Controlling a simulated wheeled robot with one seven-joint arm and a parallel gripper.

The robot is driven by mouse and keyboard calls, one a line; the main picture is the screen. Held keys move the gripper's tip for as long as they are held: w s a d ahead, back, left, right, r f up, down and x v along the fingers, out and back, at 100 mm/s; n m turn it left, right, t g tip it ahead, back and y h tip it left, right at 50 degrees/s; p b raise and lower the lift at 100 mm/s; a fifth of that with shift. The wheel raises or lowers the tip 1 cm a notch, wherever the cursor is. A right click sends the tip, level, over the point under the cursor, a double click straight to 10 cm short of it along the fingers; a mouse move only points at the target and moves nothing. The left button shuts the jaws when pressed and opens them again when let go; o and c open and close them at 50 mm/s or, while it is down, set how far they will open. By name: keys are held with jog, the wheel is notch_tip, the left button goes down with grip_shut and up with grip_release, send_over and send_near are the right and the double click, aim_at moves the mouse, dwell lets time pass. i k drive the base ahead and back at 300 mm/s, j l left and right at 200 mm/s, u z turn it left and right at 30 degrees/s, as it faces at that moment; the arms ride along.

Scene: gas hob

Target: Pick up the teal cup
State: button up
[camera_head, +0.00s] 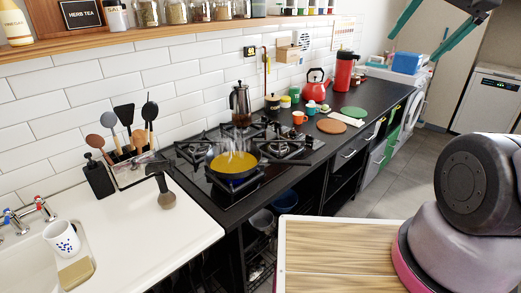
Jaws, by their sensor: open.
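A small green-teal cup (312,107) stands on the dark counter right of the hob, just behind an orange cup (299,117). It is small in the picture, and its lower part is partly hidden. My gripper (414,49) shows at the top right, with two long teal fingers spread apart and nothing between them. It is high above the counter, apart from the cup and to its right in the picture.
A red kettle (316,84), a red flask (344,72) and round mats (331,126) surround the cup area. A wooden-topped surface (340,255) is in front. A shelf with jars runs above.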

aim_at(313, 110)
jog(key=i+l+u, duration=0.1)
jog(key=i+l, duration=0.3)
jog(key=i+l+u, duration=0.1)
jog(key=i+l, duration=0.3)
jog(key=i+l+u, duration=0.1)
jog(key=i+l, duration=0.25)
jog(key=i+l+u, duration=0.1)
jog(key=i+l, duration=0.25)
jog(key=l, duration=0.2)
jog(key=i+l+u, duration=0.1)
jog(key=i+l, duration=0.25)
jog(key=l, duration=0.15)
